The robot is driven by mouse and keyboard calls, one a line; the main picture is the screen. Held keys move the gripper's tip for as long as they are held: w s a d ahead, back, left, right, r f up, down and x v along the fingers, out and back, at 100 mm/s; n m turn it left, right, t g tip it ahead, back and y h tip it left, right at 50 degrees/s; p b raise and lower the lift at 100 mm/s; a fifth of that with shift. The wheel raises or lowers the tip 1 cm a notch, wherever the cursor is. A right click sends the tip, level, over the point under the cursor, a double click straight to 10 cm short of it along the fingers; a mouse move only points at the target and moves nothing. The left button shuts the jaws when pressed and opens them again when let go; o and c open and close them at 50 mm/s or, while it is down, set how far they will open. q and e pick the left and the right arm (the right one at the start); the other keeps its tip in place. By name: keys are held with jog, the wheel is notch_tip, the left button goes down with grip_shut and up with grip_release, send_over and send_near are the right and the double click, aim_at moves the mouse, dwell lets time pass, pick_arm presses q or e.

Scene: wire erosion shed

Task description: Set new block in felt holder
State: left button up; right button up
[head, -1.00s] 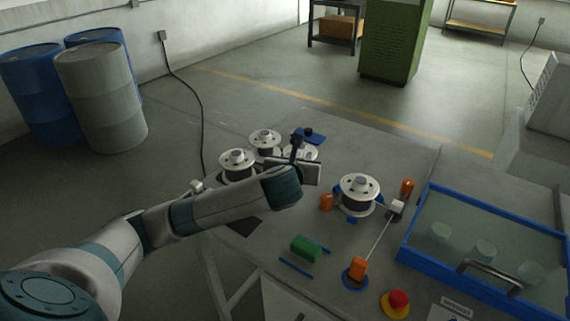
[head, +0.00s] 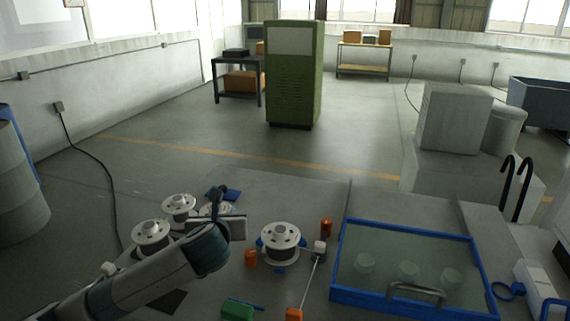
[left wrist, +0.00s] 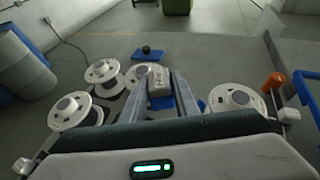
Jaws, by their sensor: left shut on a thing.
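My left gripper (head: 237,227) is over the table beside the left group of spools. In the left wrist view its two grey fingers (left wrist: 168,95) are shut on a small pale block (left wrist: 160,88) with dark marks on its face. In the head view the block is hard to make out behind the gripper. A green block (head: 238,309) lies near the table's front, with a thin blue strip beside it. I cannot tell which thing is the felt holder. My right gripper is in neither view.
White spools stand at left (head: 152,236) and centre (head: 281,240). Orange pieces (head: 251,258) and a thin rod (head: 310,282) are near the centre spool. A blue-framed tray (head: 343,296) with a clear lid is at right. A blue pad (left wrist: 148,57) with a dark knob lies behind.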

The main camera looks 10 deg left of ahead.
pick_arm(q)
jog(key=s+d+r+m+h, duration=0.3)
jog(key=s+d+r, duration=0.3)
jog(key=d+r, duration=0.3)
jog(key=shift+s+d+r+t+h, duration=0.2)
jog(key=shift+s+r+t+h, duration=0.1)
jog(key=shift+r, duration=0.55)
dwell(0.9)
dwell(1.7)
jog(key=shift+w, duration=0.1)
dwell(0.6)
